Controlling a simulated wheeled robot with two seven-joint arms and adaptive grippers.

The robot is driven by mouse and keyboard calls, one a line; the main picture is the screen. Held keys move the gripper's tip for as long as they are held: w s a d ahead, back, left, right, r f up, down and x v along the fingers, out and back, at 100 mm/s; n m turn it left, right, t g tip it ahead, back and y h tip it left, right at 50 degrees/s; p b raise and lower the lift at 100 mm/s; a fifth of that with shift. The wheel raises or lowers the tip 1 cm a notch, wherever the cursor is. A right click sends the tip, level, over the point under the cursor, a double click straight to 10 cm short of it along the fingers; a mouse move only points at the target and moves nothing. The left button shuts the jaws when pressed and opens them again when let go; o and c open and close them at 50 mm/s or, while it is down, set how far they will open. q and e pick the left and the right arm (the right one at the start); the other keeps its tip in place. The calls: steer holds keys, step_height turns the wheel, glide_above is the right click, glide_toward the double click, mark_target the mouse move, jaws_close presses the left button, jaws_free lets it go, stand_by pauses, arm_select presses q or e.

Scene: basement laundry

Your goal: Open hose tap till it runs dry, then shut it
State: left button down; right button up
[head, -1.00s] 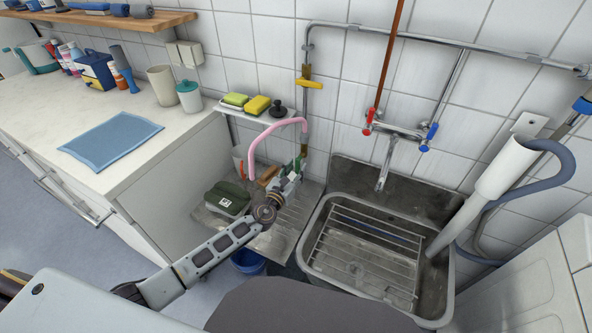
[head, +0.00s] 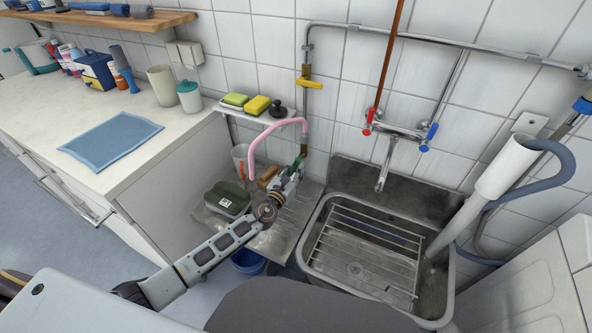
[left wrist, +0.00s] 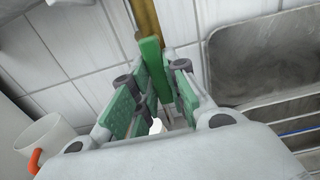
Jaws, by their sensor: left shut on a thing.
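The hose tap sits low on the brass part of the wall pipe, left of the sink. Its green lever (left wrist: 152,62) shows between my fingers in the left wrist view. My left gripper (head: 296,172) is shut on this lever; the wrist view shows its green-padded fingers (left wrist: 158,88) on either side. The gripper hides most of the tap body. A pink hose (head: 262,142) arches up beside the tap and bends down on the left. I cannot make out water at its end. My right gripper is out of view.
A yellow lever (head: 309,83) sits higher on the pipe. A white jug (head: 239,154), a green box (head: 227,198) and a brown block (head: 266,176) stand close left of my gripper. A blue bucket (head: 248,262) is below. The steel sink (head: 318,262) is right.

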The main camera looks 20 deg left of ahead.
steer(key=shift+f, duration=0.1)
arm_select(q)
steer(key=shift+s+d+r+n+b, duration=0.1)
steer(key=shift+d+r+n+b, duration=0.3)
steer(key=shift+n, duration=1.65)
steer(key=shift+s+d+r+n+b, duration=0.15)
steer(key=shift+d+n+b, duration=0.4)
steer(key=shift+n, duration=1.55)
steer(key=shift+d+r+n+b, duration=0.3)
steer(key=shift+n+b, duration=0.35)
steer(key=shift+n, duration=1.4)
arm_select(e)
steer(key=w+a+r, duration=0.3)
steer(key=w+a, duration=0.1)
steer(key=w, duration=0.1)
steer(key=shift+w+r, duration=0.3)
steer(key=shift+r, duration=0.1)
arm_select(q)
steer(key=c, duration=1.4)
jaws_free()
